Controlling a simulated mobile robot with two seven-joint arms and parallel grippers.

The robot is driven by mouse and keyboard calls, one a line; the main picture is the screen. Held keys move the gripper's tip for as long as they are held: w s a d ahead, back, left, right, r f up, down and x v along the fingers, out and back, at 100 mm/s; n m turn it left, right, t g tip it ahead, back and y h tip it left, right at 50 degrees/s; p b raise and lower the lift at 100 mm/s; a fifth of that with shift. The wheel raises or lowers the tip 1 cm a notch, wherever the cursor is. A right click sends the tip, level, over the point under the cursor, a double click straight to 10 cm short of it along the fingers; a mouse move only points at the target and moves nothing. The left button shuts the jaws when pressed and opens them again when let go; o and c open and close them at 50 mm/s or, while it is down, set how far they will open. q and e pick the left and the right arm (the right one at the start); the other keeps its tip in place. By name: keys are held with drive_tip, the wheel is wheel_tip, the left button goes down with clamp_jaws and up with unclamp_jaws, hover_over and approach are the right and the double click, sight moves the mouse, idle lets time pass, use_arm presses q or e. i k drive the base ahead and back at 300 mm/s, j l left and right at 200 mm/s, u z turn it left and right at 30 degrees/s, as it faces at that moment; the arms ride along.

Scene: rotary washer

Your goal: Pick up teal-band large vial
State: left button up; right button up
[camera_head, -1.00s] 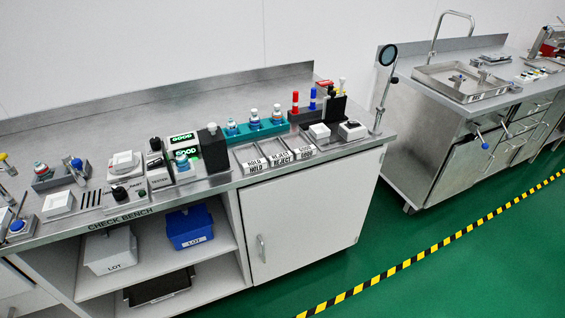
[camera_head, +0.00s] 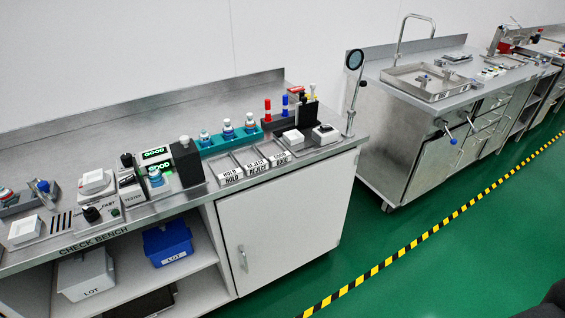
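Several capped vials stand on the check bench (camera_head: 120,128). Three of them, a left vial (camera_head: 205,140), a middle vial (camera_head: 228,131) and a right vial (camera_head: 250,124), stand upright in a teal rack (camera_head: 216,148). Another vial (camera_head: 155,178) with a bluish look sits at the tester, in front of the green GOOD displays (camera_head: 155,158). A vial with a reddish band (camera_head: 6,196) is at the far left edge. The bands are too small to tell which vial is the teal-band large one. Neither gripper is in view.
HOLD, REJECT and GOOD trays (camera_head: 255,161) lie along the bench's front edge. A black block (camera_head: 186,162) stands left of the rack. A magnifier on a post (camera_head: 354,62) rises at the bench's right end. Green floor (camera_head: 350,265) lies open in front.

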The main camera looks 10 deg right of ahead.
sight(154, 175)
drive_tip(key=i+j, duration=0.1)
drive_tip(key=j, duration=0.35)
drive_tip(key=i+j, duration=0.1)
drive_tip(key=j, duration=0.35)
drive_tip(key=i+j, duration=0.1)
drive_tip(key=j, duration=0.4)
drive_tip(key=i+j, duration=0.1)
drive_tip(key=j, duration=0.35)
drive_tip(key=z, duration=1.15)
